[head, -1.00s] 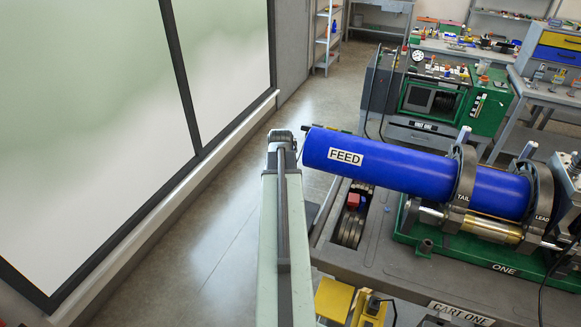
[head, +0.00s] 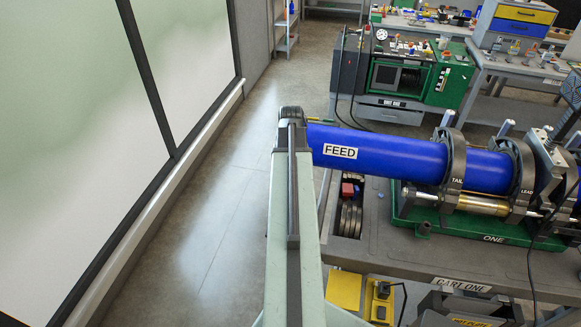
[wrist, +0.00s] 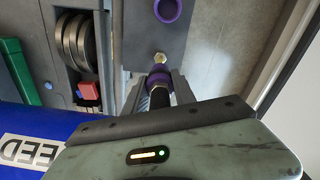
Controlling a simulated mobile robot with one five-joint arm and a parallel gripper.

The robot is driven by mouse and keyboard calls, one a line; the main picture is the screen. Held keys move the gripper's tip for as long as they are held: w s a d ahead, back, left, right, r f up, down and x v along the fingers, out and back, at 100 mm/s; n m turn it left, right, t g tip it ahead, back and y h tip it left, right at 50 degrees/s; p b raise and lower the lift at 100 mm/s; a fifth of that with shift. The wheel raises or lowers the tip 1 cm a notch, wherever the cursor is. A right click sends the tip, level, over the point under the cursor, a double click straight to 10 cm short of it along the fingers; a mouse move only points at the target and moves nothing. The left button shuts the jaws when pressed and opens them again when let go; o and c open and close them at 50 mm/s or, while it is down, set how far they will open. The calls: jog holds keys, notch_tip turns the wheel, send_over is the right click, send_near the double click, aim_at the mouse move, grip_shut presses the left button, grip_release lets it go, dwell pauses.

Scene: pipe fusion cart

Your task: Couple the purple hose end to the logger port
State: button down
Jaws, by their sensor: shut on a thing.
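In the wrist view, my gripper (wrist: 159,90) is shut on the purple hose end (wrist: 158,78), which has a purple collar, a black body and a brass tip. The tip points toward the top of the picture. Beyond it, a purple ring (wrist: 167,11) sits on a grey plate; it may be the logger port, but no label shows. The brass tip lies below the ring in the picture and looks apart from it. In the head view, my arm hides the gripper, the hose end and the ring.
A blue pipe marked FEED (head: 395,158) lies in clamps on the cart (head: 390,246), close to the right of my arm. The wrist view shows it too (wrist: 25,135), beside a recess with discs (wrist: 77,42) and a red block (wrist: 88,91). Open floor (head: 215,210) lies to the left.

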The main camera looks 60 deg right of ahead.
jog(key=shift+s+r, duration=0.1)
jog(key=shift+r, duration=0.05)
notch_tip(320, 180, down, 6)
jog(key=b, duration=0.6)
jog(key=shift+r, duration=0.15)
dwell(1.0)
jog(key=shift+f+b, duration=0.5)
jog(key=shift+b, duration=0.05)
jog(key=shift+f+b, duration=1.65)
jog(key=c, duration=0.9)
grip_release()
jog(key=shift+r, duration=0.1)
jog(key=shift+c, duration=0.2)
